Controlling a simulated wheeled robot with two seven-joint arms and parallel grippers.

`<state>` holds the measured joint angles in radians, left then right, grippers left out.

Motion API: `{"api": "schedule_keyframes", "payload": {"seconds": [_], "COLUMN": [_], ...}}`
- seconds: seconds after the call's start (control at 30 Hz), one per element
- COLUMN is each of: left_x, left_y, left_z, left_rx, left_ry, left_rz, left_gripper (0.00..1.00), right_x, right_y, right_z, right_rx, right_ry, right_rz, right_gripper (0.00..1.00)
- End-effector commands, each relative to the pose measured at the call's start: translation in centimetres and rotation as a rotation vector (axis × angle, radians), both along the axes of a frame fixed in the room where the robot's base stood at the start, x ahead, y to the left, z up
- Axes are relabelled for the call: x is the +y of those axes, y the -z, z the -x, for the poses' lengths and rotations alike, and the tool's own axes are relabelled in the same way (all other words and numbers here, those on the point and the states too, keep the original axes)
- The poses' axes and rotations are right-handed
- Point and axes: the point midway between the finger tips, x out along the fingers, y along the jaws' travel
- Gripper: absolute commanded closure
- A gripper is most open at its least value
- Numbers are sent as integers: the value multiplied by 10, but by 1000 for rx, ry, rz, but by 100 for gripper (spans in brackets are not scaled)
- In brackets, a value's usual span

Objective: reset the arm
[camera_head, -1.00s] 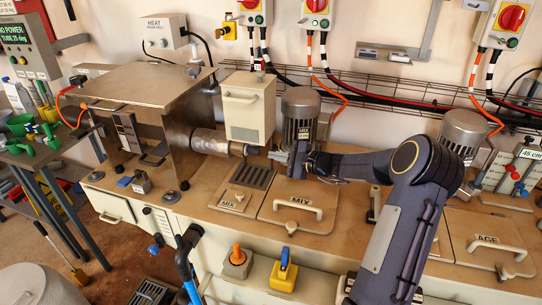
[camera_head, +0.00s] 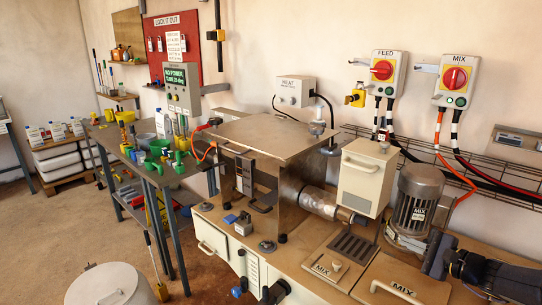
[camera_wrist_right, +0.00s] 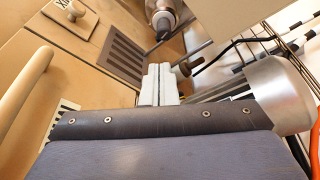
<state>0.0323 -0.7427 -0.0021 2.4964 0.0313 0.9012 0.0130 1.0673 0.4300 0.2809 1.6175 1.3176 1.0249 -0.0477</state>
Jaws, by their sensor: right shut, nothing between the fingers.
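My right gripper (camera_head: 436,254) is at the lower right of the head view, beside the grey MIX motor (camera_head: 416,205). Its dark arm comes in from the right edge. In the right wrist view the pale fingers (camera_wrist_right: 158,84) are together with nothing between them. They point toward the dark slotted grate (camera_wrist_right: 128,58) and the metal barrel beyond. My left gripper is not in view.
Red-knobbed switches (camera_head: 457,78) hang on the wall. Open floor (camera_head: 50,240) shows at far left.

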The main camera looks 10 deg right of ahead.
Motion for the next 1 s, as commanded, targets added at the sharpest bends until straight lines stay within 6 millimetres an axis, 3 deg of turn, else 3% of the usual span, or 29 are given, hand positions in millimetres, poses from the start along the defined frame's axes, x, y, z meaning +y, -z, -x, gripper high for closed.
{"api": "schedule_keyframes", "payload": {"seconds": [0.07,0.17,0.27,0.3,0.4,0.5,0.6,0.7,0.83,1.0], "left_x": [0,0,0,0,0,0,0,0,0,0], "left_y": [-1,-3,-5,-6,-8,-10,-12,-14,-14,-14], "left_z": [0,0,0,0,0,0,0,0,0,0], "left_rx": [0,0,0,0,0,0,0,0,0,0], "left_ry": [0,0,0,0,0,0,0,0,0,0], "left_rz": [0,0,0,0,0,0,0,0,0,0], "left_gripper": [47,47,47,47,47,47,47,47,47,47], "right_x": [23,73,139,165,216,246,260,264,264,262], "right_y": [-10,-27,-45,-50,-56,-53,-43,-30,-18,-12], "right_z": [1,13,44,62,116,173,220,253,274,280], "right_rx": [9,37,70,78,85,66,28,-16,-57,-71], "right_ry": [-54,-181,-356,-428,-598,-735,-831,-892,-929,-943], "right_rz": [43,158,340,426,657,887,1091,1249,1372,1419], "right_gripper": [100,100,100,100,100,100,100,100,100,100]}}
